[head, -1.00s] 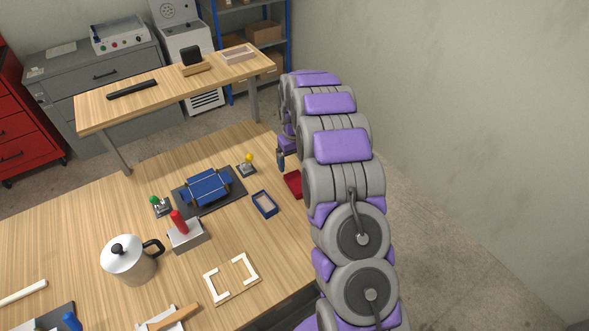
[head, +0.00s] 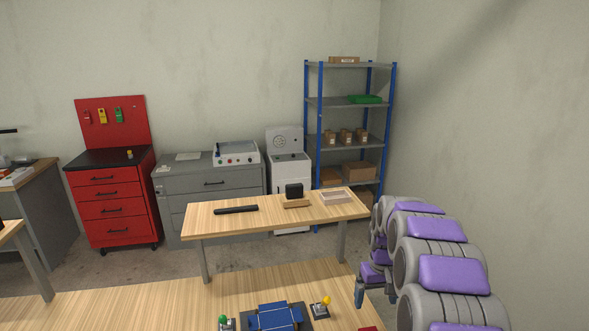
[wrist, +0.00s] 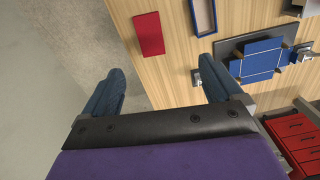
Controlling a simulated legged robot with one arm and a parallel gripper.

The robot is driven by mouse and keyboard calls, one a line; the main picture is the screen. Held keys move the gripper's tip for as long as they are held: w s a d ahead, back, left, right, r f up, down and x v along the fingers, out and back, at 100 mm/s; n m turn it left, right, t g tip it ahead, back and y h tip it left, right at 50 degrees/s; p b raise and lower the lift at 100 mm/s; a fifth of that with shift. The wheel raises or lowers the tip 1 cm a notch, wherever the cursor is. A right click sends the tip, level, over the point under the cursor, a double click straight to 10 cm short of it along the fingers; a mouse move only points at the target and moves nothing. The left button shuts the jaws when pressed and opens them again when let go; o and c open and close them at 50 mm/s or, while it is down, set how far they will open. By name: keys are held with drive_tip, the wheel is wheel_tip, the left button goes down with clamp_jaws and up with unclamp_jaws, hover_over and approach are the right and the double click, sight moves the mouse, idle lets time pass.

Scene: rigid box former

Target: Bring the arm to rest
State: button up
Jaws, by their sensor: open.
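A second wooden table (head: 270,213) holds a black bar (head: 236,209) and a light tray (head: 336,198). Bare floor lies right of the table. A blue shelf rack (head: 308,150) stands behind.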

drive_tip(key=s+a+r, duration=0.5)
drive_tip(key=s+r, duration=0.1)
drive_tip(key=s, duration=0.5)
drive_tip(key=s+a, duration=0.2)
drive_tip(key=s, duration=1.3)
drive_tip(key=s+a+r+m+g, duration=0.1)
drive_tip(key=s+a, duration=0.2)
drive_tip(key=s, duration=1.3)
drive_tip(key=shift+s+g, duration=0.15)
drive_tip(key=shift+g, duration=0.15)
